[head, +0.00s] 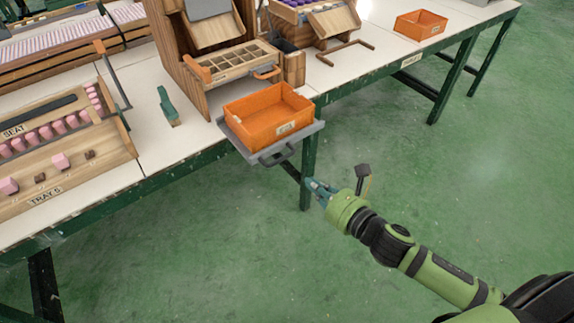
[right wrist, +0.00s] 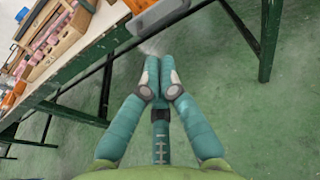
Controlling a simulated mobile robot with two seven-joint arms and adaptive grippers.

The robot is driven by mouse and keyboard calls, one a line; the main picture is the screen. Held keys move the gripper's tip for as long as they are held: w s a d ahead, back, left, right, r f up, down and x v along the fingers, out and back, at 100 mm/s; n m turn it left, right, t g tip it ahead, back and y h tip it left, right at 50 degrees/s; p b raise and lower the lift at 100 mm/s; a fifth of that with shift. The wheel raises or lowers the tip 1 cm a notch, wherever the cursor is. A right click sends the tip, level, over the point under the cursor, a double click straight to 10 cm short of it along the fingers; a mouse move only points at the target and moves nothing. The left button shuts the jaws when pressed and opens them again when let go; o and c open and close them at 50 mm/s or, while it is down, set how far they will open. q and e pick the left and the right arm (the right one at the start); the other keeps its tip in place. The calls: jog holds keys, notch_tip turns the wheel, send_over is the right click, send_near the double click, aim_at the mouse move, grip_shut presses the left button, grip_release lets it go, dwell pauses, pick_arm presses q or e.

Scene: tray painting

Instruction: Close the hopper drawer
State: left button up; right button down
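The wooden hopper (head: 221,40) stands on the table in the middle of the head view, with a sloping chute at its front. Below the chute, a wooden drawer (head: 236,62) divided into small compartments sticks out at the front, with an orange handle (head: 267,73) on its face. The compartments look empty. My right gripper (head: 314,187) is in front of the table, to the lower right of the drawer and clear of it. In the right wrist view its teal fingers (right wrist: 160,72) meet with nothing seen between them. My left gripper is not in view.
An orange bin (head: 266,113) sits on a grey shelf (head: 311,128) jutting past the table edge below the drawer. A second wooden hopper (head: 318,24) stands to the right, and a green-handled tool (head: 168,106) to the left. The green floor around my right arm is clear.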

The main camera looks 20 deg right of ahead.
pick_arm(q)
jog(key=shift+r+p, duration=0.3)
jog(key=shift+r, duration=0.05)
pick_arm(e)
jog(key=x, duration=1)
jog(key=shift+w+a, duration=0.1)
